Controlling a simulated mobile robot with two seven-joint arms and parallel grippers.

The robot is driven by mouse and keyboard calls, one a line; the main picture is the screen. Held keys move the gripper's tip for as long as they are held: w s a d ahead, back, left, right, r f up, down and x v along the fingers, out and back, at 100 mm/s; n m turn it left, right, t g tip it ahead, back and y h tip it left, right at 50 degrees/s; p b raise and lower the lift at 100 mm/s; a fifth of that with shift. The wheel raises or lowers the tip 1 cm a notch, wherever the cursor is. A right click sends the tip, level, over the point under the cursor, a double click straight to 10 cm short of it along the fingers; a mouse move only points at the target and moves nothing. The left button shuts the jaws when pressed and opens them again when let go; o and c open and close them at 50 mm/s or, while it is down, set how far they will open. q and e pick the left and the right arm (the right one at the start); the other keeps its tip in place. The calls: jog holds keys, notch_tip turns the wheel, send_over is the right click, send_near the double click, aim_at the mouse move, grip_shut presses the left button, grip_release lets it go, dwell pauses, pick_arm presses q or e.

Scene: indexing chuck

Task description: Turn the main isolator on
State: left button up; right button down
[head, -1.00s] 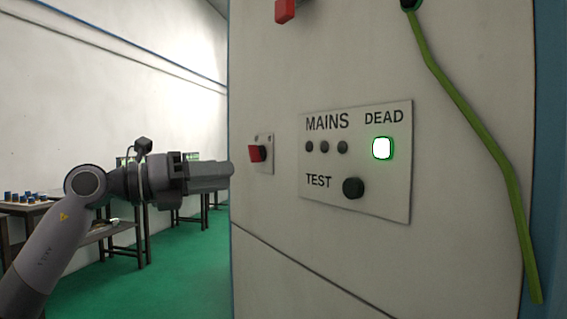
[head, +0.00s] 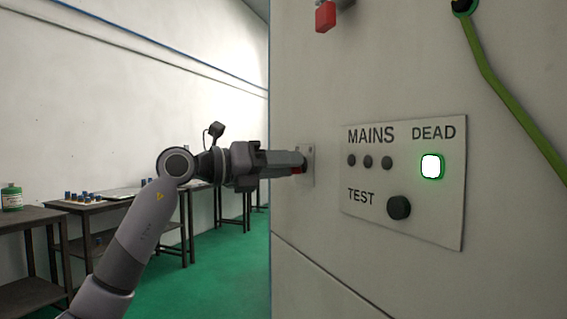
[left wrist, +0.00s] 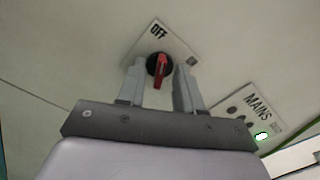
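The main isolator is a red handle (left wrist: 159,72) on a round black base, on a pale plate (left wrist: 183,48) whose visible word is OFF. In the left wrist view the handle runs downward from the base. My left gripper (left wrist: 160,66) is open, one finger on each side of the handle, with gaps showing; I cannot tell if the tips reach past it. In the head view my left gripper (head: 301,164) is at the isolator plate (head: 310,165) and hides most of the handle, with a little red (head: 297,170) showing below. My right gripper is not in view.
Right of the isolator is a panel (head: 444,222) marked MAINS, DEAD and TEST, with a lit DEAD lamp (head: 432,166), dark mains lamps and a black TEST knob (head: 399,208). A red part (head: 325,16) and green cable (head: 510,95) are above. Benches (head: 100,205) stand left.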

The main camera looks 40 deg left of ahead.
pick_arm(q)
jog(key=shift+c, duration=0.3)
grip_shut()
jog(key=m+p, duration=0.1)
jog(key=m, duration=1.1)
jog(key=shift+p, duration=0.4)
